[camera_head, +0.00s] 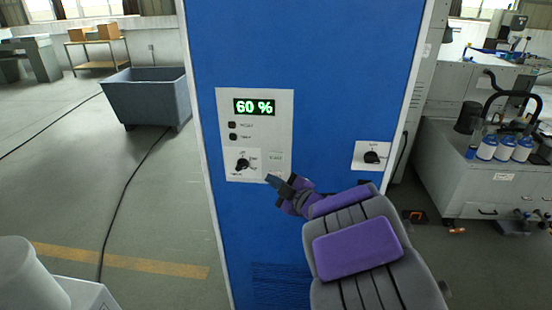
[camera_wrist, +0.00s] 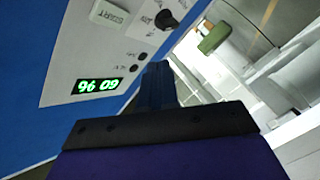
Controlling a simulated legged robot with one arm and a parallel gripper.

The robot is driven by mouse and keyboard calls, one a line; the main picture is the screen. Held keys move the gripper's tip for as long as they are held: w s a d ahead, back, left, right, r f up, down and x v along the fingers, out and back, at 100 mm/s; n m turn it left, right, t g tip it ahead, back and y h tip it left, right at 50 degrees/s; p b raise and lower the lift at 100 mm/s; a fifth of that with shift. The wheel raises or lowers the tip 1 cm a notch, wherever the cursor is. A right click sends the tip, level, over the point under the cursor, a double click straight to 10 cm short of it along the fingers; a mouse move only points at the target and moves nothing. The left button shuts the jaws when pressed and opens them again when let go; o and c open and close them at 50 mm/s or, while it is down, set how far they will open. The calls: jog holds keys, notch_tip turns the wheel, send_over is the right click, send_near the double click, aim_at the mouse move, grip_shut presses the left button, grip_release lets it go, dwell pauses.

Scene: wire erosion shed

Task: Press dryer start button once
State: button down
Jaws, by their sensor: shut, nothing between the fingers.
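The dryer is a tall blue cabinet (camera_head: 330,60) with a white control panel (camera_head: 222,110) on its front. The start button is a pale square (camera_head: 275,158) at the panel's lower right; its START label (camera_wrist: 109,14) reads at the top of the wrist view. My gripper (camera_head: 272,178) is shut and empty, with its tip just below the start button in the head view. In the wrist view my gripper (camera_wrist: 156,68) points beside the small buttons, apart from START in the picture. I cannot tell how far the tip is from the panel.
A second knob plate (camera_head: 370,156) sits to the right. A grey tub (camera_head: 147,95) stands left; bottles (camera_head: 504,149) stand on a bench at right.

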jog(key=p, duration=0.2)
send_near(269, 158)
jog(key=shift+s+a+x, duration=0.1)
jog(key=shift+x, duration=0.7)
jog(key=shift+s+a+x, duration=0.15)
jog(key=shift+x, duration=0.7)
jog(key=shift+s+a+x, duration=0.1)
jog(key=shift+x, duration=0.7)
jog(key=shift+p, duration=0.3)
jog(key=shift+w+d, duration=0.1)
jog(key=shift+w, duration=0.25)
jog(key=shift+w+p, duration=0.35)
jog(key=shift+p, duration=0.1)
jog(key=shift+s, duration=0.8)
